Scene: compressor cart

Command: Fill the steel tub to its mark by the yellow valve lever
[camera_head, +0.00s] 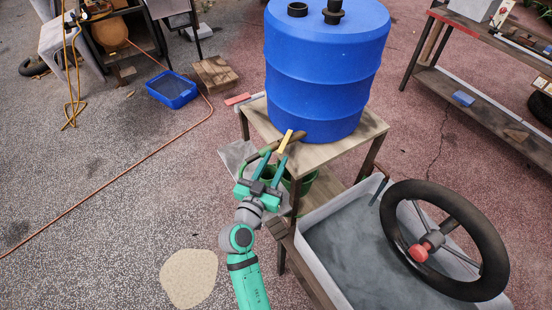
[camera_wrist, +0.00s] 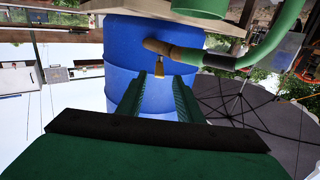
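The yellow valve lever (camera_head: 285,141) sits on a brown valve at the lower front of the blue barrel (camera_head: 325,75). A green hose (camera_head: 248,162) curves from the valve to the left and down. My gripper (camera_head: 273,162) is open just below and in front of the lever. In the wrist view the lever (camera_wrist: 157,73) shows ahead, between the spread fingers, and nothing is gripped. A grey metal edge (camera_head: 236,154) behind my gripper may be the steel tub; most of it is hidden. Its mark and water level cannot be seen.
The barrel stands on a wooden stand (camera_head: 372,128) with a green bucket (camera_head: 306,184) below its top. A pale, grey-filled basin (camera_head: 345,245) with a black steering wheel (camera_head: 487,235) is at the lower right. An orange hose (camera_head: 110,180) crosses the mostly open floor at left.

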